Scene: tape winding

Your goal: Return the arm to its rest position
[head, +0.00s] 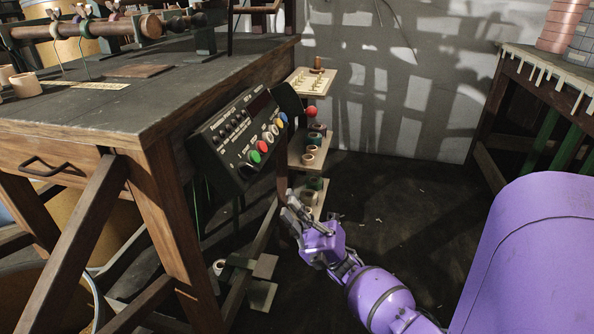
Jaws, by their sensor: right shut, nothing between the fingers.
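My right arm, purple, comes in from the lower right of the head view. Its gripper (294,207) is shut and empty. It appears in front of the lower shelves, below and to the right of the control panel (244,138). The panel hangs at the side of the wooden workbench (110,110) and carries green, red, white, yellow and blue buttons. A red ball-shaped knob (311,111) shows to the right of the panel. My left gripper is not in this view.
A small shelf rack (312,82) with several spools and pegs stands behind the gripper. A second table (553,66) with stacked rolls is at the upper right. The dark floor (420,205) between is mostly clear.

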